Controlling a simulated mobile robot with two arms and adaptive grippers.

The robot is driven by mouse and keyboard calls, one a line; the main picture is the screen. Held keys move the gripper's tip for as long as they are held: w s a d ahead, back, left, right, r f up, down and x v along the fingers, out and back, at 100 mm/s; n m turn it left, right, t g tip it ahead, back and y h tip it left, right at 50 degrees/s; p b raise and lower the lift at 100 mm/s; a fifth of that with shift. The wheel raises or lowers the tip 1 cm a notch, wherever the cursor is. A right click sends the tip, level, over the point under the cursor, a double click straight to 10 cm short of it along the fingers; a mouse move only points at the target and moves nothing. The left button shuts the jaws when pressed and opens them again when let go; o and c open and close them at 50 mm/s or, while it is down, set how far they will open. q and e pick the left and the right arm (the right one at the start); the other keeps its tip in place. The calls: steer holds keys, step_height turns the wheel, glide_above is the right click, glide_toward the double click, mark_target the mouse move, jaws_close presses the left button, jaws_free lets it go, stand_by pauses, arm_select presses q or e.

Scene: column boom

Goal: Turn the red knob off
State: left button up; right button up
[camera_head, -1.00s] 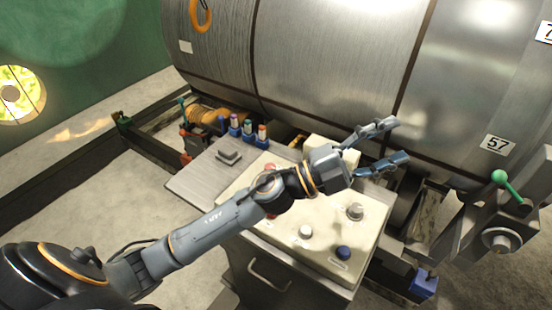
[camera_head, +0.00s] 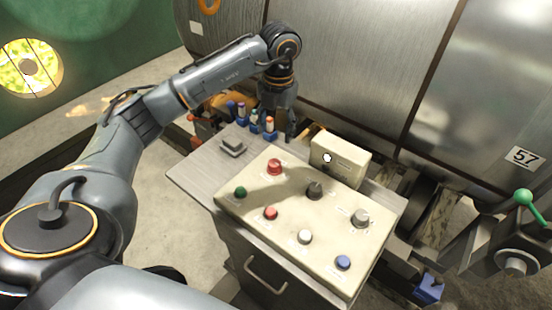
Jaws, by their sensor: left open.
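Two red controls show on the sloping cream panel (camera_head: 284,231): a larger red one (camera_head: 274,167) near its back left edge and a smaller red knob (camera_head: 270,213) lower down. I cannot tell which one the task calls the red knob, nor how either is turned. My left gripper (camera_head: 278,130) is open and points down at the back of the console, behind the larger red control and apart from both. Its fingertips are partly dark and hard to make out. My right gripper is not in view.
The panel also carries green (camera_head: 240,192), black (camera_head: 314,189), grey (camera_head: 361,217), white (camera_head: 305,237) and blue (camera_head: 343,263) controls. A cream box (camera_head: 340,158) stands at its back edge. Several coloured plugs (camera_head: 254,118) stand left of my gripper. A large metal drum (camera_head: 350,70) fills the back.

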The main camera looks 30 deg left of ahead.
mark_target(275, 163)
arm_select(q)
step_height(275, 163, down, 11)
steer(key=p, duration=0.3)
steer(key=shift+a+f, duration=0.1)
steer(key=shift+a, duration=0.05)
steer(key=shift+f, duration=0.7)
steer(key=c, duration=1.1)
